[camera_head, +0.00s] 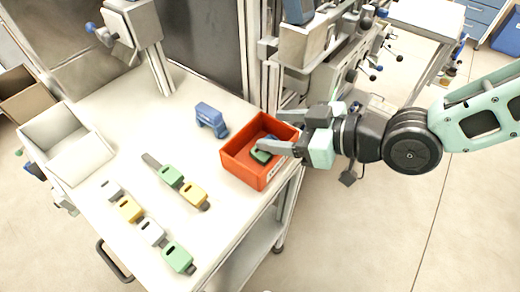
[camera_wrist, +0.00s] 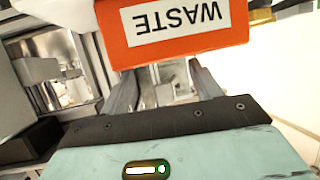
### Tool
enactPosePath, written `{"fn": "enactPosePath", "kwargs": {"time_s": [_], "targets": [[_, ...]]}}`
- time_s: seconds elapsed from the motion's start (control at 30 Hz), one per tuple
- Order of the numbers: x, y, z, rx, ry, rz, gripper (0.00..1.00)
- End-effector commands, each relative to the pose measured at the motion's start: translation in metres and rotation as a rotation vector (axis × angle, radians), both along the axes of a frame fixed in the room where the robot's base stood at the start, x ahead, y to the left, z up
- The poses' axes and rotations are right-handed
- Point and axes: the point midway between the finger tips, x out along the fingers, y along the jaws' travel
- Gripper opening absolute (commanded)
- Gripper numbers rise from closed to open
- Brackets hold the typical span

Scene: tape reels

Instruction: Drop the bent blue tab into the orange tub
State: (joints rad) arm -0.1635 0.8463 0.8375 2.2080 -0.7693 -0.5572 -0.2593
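The orange tub (camera_head: 262,178) stands at the table's right edge. Its white WASTE label shows upside down on the tub (camera_wrist: 118,52) in the wrist view. Inside lie a green piece (camera_head: 262,153) and a small blue piece (camera_head: 271,138), partly hidden; I cannot tell whether this blue piece is the bent tab. Another blue, arch-shaped piece (camera_head: 211,119) stands on the table behind and left of the tub. My gripper (camera_head: 276,133) is at the tub's right side, with its fingers reaching over the rim. In the wrist view its fingers (camera_wrist: 165,88) are apart, with nothing visible between them.
Several green, yellow and grey pieces (camera_head: 180,258) lie in two rows on the white table (camera_head: 118,172). An open white box (camera_head: 62,140) is at the left. A metal post (camera_head: 158,68) rises at the back. Machinery (camera_head: 305,45) stands beyond the tub.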

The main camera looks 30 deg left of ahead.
Motion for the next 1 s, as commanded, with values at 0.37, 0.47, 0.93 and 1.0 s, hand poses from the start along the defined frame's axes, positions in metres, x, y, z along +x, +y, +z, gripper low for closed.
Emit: {"fn": "enactPosePath", "kwargs": {"time_s": [0.37, 0.47, 0.93, 1.0], "targets": [[0.002, -0.008, 0.003, 0.000, -0.001, -0.002, 0.63], [0.003, -0.021, 0.008, -0.001, -0.001, -0.004, 0.63], [0.011, -0.105, 0.045, 0.000, -0.001, -0.005, 0.63], [0.011, -0.116, 0.050, 0.000, -0.001, -0.005, 0.63]]}}
